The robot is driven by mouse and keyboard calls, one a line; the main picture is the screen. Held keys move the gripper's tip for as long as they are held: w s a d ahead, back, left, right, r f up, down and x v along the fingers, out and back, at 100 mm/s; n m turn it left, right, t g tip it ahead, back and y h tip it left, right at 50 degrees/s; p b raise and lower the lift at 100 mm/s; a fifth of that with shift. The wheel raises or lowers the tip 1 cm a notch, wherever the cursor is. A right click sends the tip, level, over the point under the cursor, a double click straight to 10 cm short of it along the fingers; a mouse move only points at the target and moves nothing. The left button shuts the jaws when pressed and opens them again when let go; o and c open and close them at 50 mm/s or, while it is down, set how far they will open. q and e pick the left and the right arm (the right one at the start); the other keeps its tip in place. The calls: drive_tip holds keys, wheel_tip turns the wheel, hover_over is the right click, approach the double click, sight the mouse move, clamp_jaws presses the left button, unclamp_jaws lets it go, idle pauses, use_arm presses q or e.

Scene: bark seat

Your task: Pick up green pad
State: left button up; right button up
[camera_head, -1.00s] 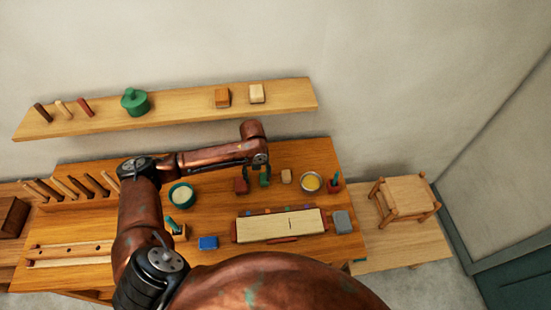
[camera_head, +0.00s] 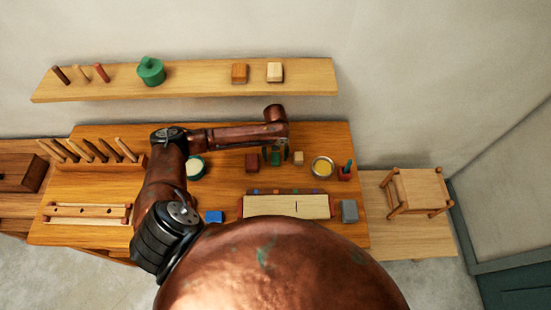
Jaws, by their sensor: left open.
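The green pad (camera_head: 276,157) is a small upright green block on the wooden workbench, between a dark red block (camera_head: 252,163) and a pale wooden block (camera_head: 298,158). My left arm comes in from the left and reaches across the bench. My left gripper (camera_head: 277,143) is at its end, just behind and above the green pad as pictured. It is open; its fingers are small and mostly hidden by the wrist. I cannot tell whether they touch the pad. My right gripper is out of view.
A bowl of yellow stuff (camera_head: 322,167), a red holder (camera_head: 344,173), a pale board (camera_head: 286,206), a blue block (camera_head: 214,217) and a grey block (camera_head: 349,211) are on the bench. A wall shelf (camera_head: 200,83) runs behind. My copper body hides the front.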

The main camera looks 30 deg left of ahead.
use_arm(q)
drive_tip(key=shift+f, duration=0.15)
drive_tip(key=c, duration=1.3)
